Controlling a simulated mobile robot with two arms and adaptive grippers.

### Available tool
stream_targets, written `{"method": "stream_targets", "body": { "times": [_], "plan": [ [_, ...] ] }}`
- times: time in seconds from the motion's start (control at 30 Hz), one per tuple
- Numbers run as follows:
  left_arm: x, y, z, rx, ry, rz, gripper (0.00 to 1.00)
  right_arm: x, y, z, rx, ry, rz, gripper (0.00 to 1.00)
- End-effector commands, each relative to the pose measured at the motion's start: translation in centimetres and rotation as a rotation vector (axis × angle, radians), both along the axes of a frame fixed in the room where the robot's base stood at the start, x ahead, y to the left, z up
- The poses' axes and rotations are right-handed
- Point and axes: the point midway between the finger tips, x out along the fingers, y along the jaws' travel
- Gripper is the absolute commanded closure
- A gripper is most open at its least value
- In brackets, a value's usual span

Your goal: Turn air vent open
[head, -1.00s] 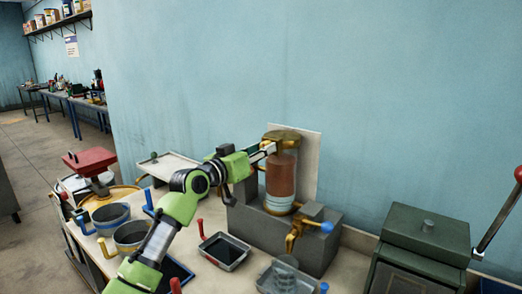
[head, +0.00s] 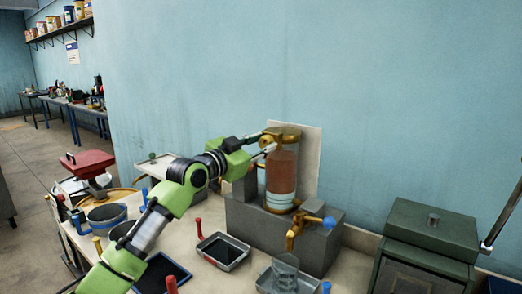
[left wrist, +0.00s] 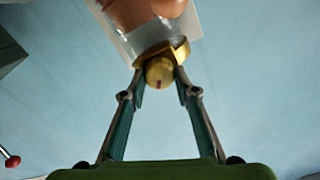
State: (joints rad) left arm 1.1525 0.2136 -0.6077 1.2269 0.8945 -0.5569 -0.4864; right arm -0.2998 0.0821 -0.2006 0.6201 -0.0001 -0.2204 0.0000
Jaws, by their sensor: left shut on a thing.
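The decanter (head: 281,172) is an upright cylinder of brown oil with a paler band low down, topped by a brass cap (head: 287,133). My left gripper (head: 266,143) reaches the cap from the left. In the left wrist view, the air vent knob (left wrist: 160,73) is a round brass piece with a dark red mark on its face. The fingers of my left gripper (left wrist: 160,80) are closed on both sides of this knob. In the head view, the gripper hides the knob. My right gripper is not in view.
Below the decanter, a brass tap (head: 297,229) with a blue-tipped handle sits over a clear glass (head: 285,270). A grey tray (head: 223,251) stands to its left. A green metal box (head: 432,232) is at right. Several pots stand at left.

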Motion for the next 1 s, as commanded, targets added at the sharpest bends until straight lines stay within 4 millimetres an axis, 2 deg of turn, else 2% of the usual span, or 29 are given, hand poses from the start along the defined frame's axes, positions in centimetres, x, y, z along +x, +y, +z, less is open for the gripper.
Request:
{"method": "stream_targets", "body": {
  "times": [0.37,1.0],
  "plan": [
    [0.0,0.0,-0.1,0.295,-0.209,0.001,0.93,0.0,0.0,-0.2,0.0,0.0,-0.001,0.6],
    [-0.1,-0.1,-0.1,0.719,-0.518,-0.001,0.93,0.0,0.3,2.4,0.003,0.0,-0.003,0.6]
  ]
}}
